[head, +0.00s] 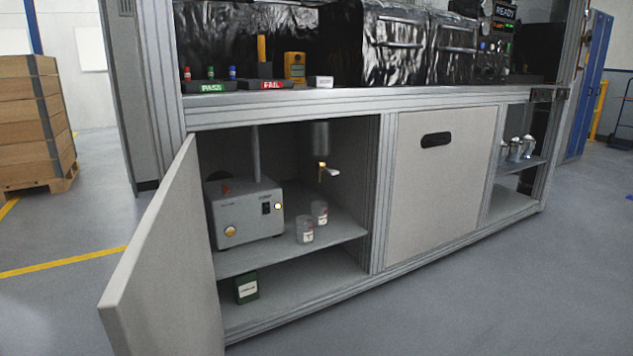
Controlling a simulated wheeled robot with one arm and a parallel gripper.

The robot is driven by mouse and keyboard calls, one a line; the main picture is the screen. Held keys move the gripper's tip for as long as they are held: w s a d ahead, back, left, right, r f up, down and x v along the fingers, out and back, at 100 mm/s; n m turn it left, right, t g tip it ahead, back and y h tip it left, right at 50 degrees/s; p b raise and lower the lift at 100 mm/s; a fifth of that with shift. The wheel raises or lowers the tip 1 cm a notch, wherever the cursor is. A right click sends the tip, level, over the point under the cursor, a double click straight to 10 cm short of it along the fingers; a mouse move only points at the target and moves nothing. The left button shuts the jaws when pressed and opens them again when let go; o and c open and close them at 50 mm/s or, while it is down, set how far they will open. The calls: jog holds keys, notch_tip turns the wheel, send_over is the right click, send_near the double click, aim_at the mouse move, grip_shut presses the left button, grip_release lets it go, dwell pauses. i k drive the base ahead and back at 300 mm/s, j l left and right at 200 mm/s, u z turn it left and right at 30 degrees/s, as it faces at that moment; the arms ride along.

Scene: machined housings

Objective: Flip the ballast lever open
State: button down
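A light grey pump-like box (247,212) stands on the upper shelf inside the open left cabinet bay. A small red part (226,188) shows on its top, and a round brass-coloured fitting (230,231) is low on its front. To its right, a brass valve with a pale lever (329,173) sits below a grey cylinder (320,139). The lever sticks out roughly level to the right. I cannot tell which small part is the ballast lever, or whether it is open or shut. My gripper is not in view.
The left cabinet door (155,262) is swung open toward me. Two small labelled cups (306,231) stand right of the box. A green box (246,287) is on the lower shelf. The middle door (440,185) is shut. The floor at right (500,300) is clear.

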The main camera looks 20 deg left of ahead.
aim_at(224, 189)
jog(key=i+l+u, duration=0.1)
jog(key=u, duration=0.3)
jog(key=i+l+u, duration=0.1)
jog(key=u, duration=0.3)
jog(key=l+u, duration=0.2)
jog(key=u, duration=0.2)
jog(key=l+u, duration=0.2)
jog(key=u, duration=0.2)
jog(key=i+z, duration=0.35)
jog(key=i+j+z, duration=0.3)
jog(key=i+z, duration=0.2)
jog(key=z, duration=0.15)
